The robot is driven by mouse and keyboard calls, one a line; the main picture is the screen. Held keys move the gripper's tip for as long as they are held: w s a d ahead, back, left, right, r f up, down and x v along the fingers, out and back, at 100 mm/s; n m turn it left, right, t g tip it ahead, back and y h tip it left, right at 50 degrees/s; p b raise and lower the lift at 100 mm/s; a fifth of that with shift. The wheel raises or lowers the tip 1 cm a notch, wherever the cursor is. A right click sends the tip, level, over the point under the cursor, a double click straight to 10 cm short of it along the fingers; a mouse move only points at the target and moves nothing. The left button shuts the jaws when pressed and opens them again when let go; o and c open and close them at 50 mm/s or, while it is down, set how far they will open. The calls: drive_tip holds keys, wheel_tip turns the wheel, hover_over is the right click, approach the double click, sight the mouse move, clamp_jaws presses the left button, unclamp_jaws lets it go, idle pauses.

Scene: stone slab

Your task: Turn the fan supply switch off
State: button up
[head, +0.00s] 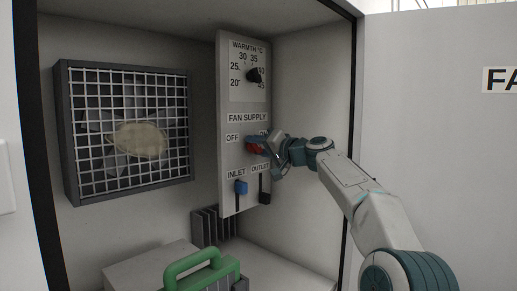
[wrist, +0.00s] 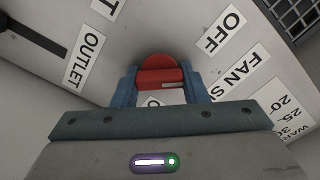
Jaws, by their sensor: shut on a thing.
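The fan supply switch is a red rotary knob (head: 251,147) on the grey panel (head: 231,193), between the OFF label (head: 232,139) on its left and the ON label on its right, which my gripper partly covers. In the wrist view the red knob (wrist: 158,63) sits between the blue fingers of my gripper (wrist: 158,75), which are shut on its grip from both sides. The OFF label (wrist: 222,33) is at upper right there. In the head view my gripper (head: 258,146) reaches the switch from the right. Which label the knob points to is hard to tell.
A warmth dial (head: 254,75) sits above the switch. A fan grille (head: 128,132) is on the left, a green handle (head: 202,265) low in front, and an open door (head: 450,150) right.

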drive_tip(key=shift+f, duration=0.1)
drive_tip(key=o, duration=1)
drive_tip(key=b+v, duration=0.4)
drive_tip(key=v, duration=0.9)
drive_tip(key=shift+s+d, duration=0.25)
